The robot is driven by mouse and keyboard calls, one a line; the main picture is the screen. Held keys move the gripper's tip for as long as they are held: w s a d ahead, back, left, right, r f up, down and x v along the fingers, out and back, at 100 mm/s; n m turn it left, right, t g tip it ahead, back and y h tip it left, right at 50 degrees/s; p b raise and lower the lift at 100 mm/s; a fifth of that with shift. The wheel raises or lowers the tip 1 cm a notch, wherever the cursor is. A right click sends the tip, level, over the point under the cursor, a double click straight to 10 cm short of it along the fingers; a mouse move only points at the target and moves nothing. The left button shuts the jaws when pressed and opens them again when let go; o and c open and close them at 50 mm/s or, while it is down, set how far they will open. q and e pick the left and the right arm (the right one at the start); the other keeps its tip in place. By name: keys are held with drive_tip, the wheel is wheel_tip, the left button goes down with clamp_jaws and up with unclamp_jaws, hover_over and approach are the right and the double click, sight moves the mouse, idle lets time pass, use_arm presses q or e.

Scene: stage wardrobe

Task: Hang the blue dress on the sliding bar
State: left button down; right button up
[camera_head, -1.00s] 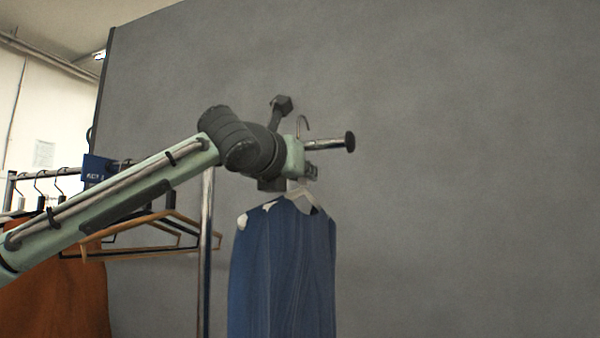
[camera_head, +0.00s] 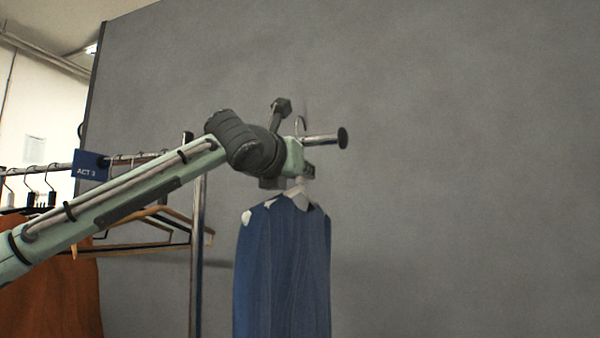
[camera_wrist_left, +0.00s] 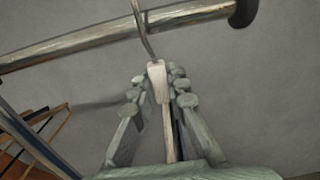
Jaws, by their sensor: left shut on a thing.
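The blue dress (camera_head: 285,265) hangs upright on a pale hanger below my left gripper in the head view. My left gripper (camera_wrist_left: 158,80) is shut on the hanger's neck (camera_wrist_left: 158,85). The hanger's thin metal hook rises above the fingers and crosses the metal sliding bar (camera_wrist_left: 85,42) near its dark end cap in the wrist view. In the head view the hook (camera_head: 301,122) stands at the bar (camera_head: 322,140), its tip above it. I cannot tell whether the hook rests on the bar. My right gripper is out of view.
A rack with an upright post (camera_head: 196,260) stands to the left. It carries wooden hangers (camera_head: 150,247), an orange garment (camera_head: 60,300) and a blue "ACT 3" sign (camera_head: 89,165). A grey wall (camera_head: 460,180) fills the back. The right side looks clear.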

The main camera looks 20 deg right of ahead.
sight(296, 187)
use_arm(q)
drive_tip(key=shift+f, duration=0.4)
drive_tip(key=shift+f+b, duration=0.3)
drive_tip(key=shift+f, duration=0.45)
drive_tip(key=shift+f, duration=0.35)
drive_tip(key=shift+f, duration=0.2)
drive_tip(key=c, duration=1.6)
unclamp_jaws()
drive_tip(key=shift+o, duration=0.8)
drive_tip(key=shift+f, duration=0.1)
